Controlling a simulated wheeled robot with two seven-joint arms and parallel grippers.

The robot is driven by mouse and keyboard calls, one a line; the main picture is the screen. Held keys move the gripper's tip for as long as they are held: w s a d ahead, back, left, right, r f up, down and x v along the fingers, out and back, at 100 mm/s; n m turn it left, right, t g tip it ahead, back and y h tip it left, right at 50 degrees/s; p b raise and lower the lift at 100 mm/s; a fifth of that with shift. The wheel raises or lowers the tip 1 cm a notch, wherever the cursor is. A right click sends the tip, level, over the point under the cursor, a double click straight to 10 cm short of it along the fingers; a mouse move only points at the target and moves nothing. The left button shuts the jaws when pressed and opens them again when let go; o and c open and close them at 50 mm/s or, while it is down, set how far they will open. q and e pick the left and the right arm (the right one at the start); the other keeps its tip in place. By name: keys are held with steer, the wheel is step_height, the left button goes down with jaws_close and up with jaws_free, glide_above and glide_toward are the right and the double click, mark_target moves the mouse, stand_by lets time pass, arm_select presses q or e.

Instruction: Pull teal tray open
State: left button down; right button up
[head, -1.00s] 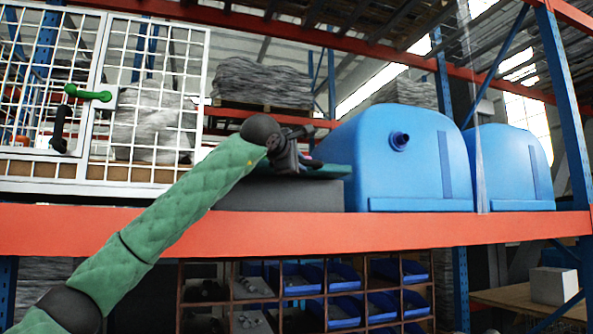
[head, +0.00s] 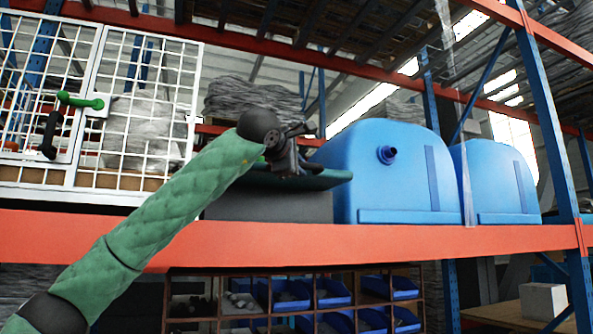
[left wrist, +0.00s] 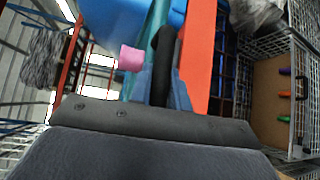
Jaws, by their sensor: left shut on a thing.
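The teal tray (head: 325,181) is a thin slab on top of a dark grey box (head: 270,205) on the orange-edged shelf. Its right end juts past the box toward me. My left gripper (head: 293,163) reaches across from the left and is shut at the tray's near side; the grip point itself is hidden by the gripper. In the left wrist view, a dark finger (left wrist: 164,62) stands in front of a teal strip (left wrist: 153,30), which looks like the tray. A small pink piece (left wrist: 131,58) shows beside it. My right gripper is out of view.
Blue tanks (head: 393,172) stand close to the right of the tray. The orange shelf beam (head: 400,238) runs below it. A white mesh cage door (head: 150,105) with green and black handles is at the left. Blue bins (head: 332,291) sit under the shelf.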

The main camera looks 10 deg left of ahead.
arm_select(q)
steer(key=c, duration=1.3)
jaws_free()
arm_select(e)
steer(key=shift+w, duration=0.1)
arm_select(q)
steer(key=shift+b+v, duration=1.1)
steer(key=shift+v, duration=2.7)
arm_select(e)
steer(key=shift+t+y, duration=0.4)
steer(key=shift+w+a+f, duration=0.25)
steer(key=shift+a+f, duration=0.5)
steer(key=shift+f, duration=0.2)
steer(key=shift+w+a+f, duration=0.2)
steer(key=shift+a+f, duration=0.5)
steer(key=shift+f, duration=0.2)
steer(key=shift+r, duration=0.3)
